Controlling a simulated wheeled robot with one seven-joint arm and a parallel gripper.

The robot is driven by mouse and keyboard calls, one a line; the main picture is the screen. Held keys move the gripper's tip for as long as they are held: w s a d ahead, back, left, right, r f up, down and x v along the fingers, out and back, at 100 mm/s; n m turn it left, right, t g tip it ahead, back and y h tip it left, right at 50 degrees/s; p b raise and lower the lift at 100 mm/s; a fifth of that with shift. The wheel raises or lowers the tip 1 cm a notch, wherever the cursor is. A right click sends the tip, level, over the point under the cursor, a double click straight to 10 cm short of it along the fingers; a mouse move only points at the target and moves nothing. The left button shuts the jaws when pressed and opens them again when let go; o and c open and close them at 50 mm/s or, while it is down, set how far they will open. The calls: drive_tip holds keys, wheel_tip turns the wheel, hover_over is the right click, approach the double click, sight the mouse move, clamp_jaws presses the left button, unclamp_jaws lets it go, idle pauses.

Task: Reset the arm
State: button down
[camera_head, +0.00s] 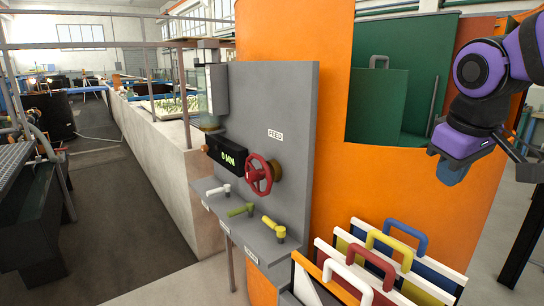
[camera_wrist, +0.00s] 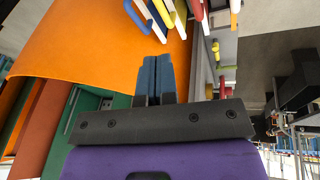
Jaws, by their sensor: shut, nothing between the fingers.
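My purple and black arm reaches in from the upper right in the head view. My gripper (camera_head: 451,172) hangs at its end in front of the orange panel, its blue fingers pointing down. In the wrist view my gripper (camera_wrist: 155,78) shows its two blue fingers side by side and touching. Nothing is held between them. The fingers are apart from the panel and from the handled boards below.
A grey control panel (camera_head: 290,100) carries a red handwheel (camera_head: 260,175), a digital display (camera_head: 227,157) and white, green and yellow levers. Handled boards (camera_head: 400,250) stand in a rack at the lower right. Behind is the orange panel (camera_head: 290,30) with a green recess (camera_head: 425,55).

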drive_tip(key=s+f+m+t+y, duration=0.1)
drive_tip(key=s+m, duration=0.3)
drive_tip(key=s, duration=0.8)
drive_tip(key=shift+s+d+f+t, duration=0.15)
drive_tip(key=shift+s+d+t, duration=0.1)
drive_tip(key=shift+t, duration=0.15)
drive_tip(key=shift+w, duration=0.1)
idle(1.0)
